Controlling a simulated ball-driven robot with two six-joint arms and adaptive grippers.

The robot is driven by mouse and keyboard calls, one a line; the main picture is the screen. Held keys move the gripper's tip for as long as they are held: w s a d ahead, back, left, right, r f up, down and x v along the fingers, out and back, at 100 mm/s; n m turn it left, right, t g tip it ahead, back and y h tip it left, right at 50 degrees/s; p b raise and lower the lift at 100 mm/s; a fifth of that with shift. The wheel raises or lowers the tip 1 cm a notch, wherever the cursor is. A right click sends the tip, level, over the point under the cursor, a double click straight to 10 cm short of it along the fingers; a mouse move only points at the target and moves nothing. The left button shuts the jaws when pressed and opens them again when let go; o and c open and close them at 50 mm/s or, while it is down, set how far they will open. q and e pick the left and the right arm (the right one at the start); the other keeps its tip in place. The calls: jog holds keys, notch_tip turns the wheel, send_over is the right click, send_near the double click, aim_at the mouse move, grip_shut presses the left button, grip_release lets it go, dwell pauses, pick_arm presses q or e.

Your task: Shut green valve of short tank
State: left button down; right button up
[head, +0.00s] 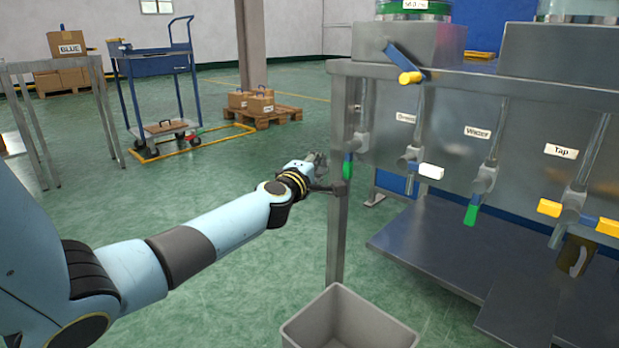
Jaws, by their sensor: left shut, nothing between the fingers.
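My left gripper (322,174) is shut and empty, at the left corner leg of the metal tank stand. A valve with a green handle (348,166) hangs on a pipe just right of the gripper; its handle points down. I cannot tell whether the fingers touch it. Another green handle (471,214) hangs below the "Water" label, tilted down to the left. Above the stand, the lower part of one tank (415,8) shows at the top centre and another (585,10) at the top right. Their tops are cut off, so I cannot tell which is short. My right gripper is out of view.
A white handle (431,171), yellow handles (550,208) and a blue lever with a yellow end (405,63) stick out from the stand's front. A grey bin (350,318) stands below. A blue trolley (165,75) and boxes are farther back. Green floor is open to the left.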

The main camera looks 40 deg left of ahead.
aim_at(351, 159)
pick_arm(q)
jog(key=d, duration=0.3)
jog(key=shift+s, duration=0.3)
jog(key=shift+d, duration=0.5)
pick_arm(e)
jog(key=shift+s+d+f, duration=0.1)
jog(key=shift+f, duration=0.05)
pick_arm(q)
jog(key=shift+d+p, duration=0.1)
jog(key=shift+p, duration=0.35)
